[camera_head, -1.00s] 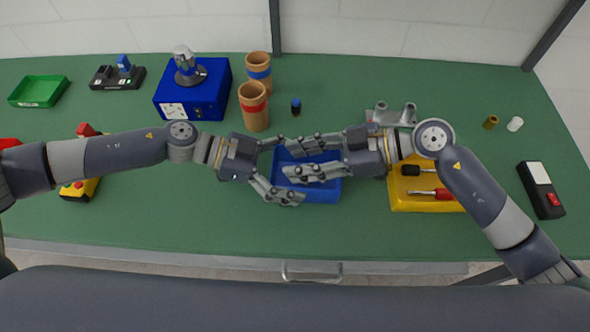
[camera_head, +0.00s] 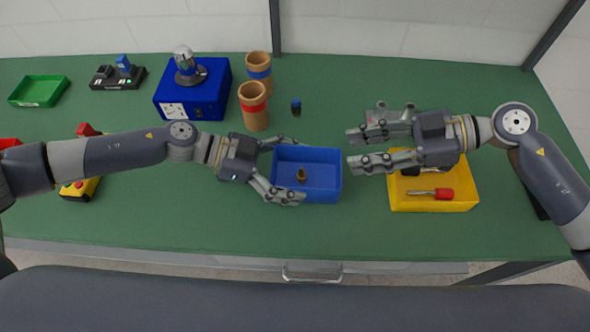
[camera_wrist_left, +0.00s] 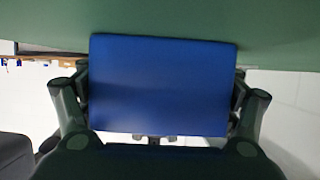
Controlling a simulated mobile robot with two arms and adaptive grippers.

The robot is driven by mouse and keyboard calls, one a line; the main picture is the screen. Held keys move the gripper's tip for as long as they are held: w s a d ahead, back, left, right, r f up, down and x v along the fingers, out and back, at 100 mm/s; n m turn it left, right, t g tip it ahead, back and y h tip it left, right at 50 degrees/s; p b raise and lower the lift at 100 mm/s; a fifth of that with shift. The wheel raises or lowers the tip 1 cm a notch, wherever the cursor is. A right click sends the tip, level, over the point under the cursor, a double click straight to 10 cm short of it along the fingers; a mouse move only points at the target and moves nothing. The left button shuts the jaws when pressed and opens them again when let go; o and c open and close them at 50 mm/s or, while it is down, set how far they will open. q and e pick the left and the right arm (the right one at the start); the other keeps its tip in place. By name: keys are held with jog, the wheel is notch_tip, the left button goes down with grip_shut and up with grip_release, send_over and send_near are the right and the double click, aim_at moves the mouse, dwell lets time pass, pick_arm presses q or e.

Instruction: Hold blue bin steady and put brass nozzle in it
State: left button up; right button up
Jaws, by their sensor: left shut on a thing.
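The blue bin (camera_head: 325,186) stands on the green table in front of me. The brass nozzle (camera_head: 301,175) is inside it, on the bin's floor towards its left side. My left gripper (camera_head: 297,168) is shut on the bin's left part, with a finger along the far side and a finger along the near side. In the left wrist view the blue bin wall (camera_wrist_left: 164,85) fills the space between the fingers. My right gripper (camera_head: 353,149) is open and empty, to the right of the bin and above the table.
A yellow bin (camera_head: 462,205) with a red-handled tool (camera_head: 444,194) lies under my right arm. Cardboard tubes (camera_head: 254,118), a small blue-topped item (camera_head: 296,107) and a blue box (camera_head: 208,101) stand behind. A green tray (camera_head: 40,91) is at far left. The table's front is clear.

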pick_arm(q)
jog(key=shift+s+f, duration=0.1)
jog(key=shift+f, duration=0.15)
jog(key=o, duration=1)
jog(key=shift+r, duration=0.15)
